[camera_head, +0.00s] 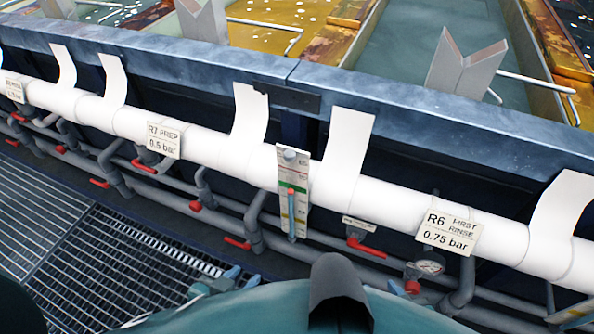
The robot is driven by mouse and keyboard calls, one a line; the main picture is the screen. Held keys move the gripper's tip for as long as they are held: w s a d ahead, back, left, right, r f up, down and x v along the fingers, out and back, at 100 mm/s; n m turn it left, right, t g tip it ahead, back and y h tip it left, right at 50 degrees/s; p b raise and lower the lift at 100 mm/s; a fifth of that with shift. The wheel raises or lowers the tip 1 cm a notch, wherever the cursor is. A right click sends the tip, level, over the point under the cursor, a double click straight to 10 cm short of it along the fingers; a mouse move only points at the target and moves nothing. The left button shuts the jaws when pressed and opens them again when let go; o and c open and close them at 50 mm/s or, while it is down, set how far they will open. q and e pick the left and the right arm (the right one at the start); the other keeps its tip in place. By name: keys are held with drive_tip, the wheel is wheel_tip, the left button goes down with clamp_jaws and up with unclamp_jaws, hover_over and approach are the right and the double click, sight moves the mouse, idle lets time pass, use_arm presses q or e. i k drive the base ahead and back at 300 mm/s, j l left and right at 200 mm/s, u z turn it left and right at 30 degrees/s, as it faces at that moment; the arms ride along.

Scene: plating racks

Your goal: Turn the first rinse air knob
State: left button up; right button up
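A sign reading R6 First Rinse, 0.75 bar (449,233) hangs on the white pipe at the right. Below and left of it is a round pressure gauge (427,267) with a small red knob (411,287) just under its left side. A red lever handle (367,248) on a grey valve sits further left, under a small label too oblique to read.
A flow gauge (292,194) stands upright against the long white pipe (225,148). A sign R7 Prep (163,139) hangs further left, with several red-handled valves along grey pipes. Tanks lie behind the blue rim (400,98). Floor grating (120,268) is at lower left.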

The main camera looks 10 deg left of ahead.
sight(412, 287)
drive_tip(key=k+z, duration=0.2)
drive_tip(key=z, duration=0.15)
drive_tip(key=k+z, duration=0.5)
drive_tip(key=z, duration=0.2)
